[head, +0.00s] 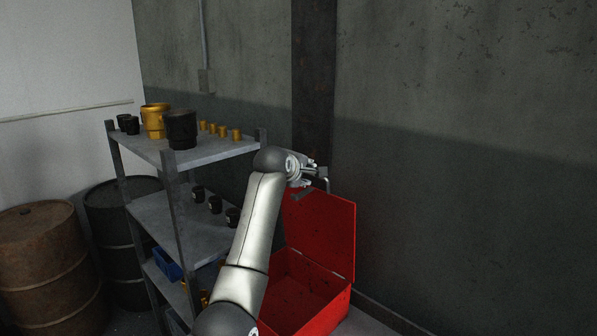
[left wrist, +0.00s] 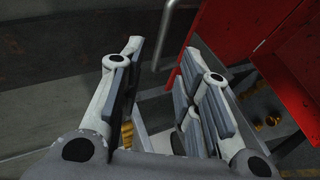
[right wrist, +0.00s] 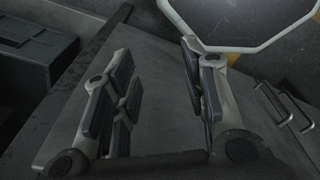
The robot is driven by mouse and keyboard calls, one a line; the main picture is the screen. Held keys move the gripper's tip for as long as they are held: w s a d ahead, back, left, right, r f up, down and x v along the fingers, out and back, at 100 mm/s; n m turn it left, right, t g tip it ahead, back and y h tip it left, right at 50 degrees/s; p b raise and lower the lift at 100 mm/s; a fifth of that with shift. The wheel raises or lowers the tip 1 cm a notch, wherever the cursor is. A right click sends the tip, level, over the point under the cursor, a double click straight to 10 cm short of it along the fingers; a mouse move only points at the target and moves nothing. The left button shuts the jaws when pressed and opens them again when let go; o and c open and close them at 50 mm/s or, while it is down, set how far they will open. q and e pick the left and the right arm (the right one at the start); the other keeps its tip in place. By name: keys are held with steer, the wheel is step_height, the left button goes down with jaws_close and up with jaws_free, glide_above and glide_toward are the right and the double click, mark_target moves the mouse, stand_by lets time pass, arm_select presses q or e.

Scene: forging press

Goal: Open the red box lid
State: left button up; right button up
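The red box (head: 298,291) stands on the floor to the right of the shelf. Its red lid (head: 330,232) is raised, nearly upright, and I see into the box. My left gripper (head: 312,182) is at the lid's top edge, beside a grey bar handle (head: 327,181). In the left wrist view the handle (left wrist: 164,38) shows just beyond the fingertips, with the lid (left wrist: 207,24) to its right. The left fingers are apart with nothing between them. My right gripper (right wrist: 157,58) is open and empty; it is outside the head view.
A metal shelf (head: 200,151) with black and gold cups stands left of the box, close to my left arm. A rusty barrel (head: 48,265) and a dark barrel (head: 118,235) are further left. A wall is behind. A dark box (right wrist: 35,60) lies left of my right gripper.

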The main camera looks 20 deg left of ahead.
arm_select(q)
steer(key=shift+v, duration=1.95)
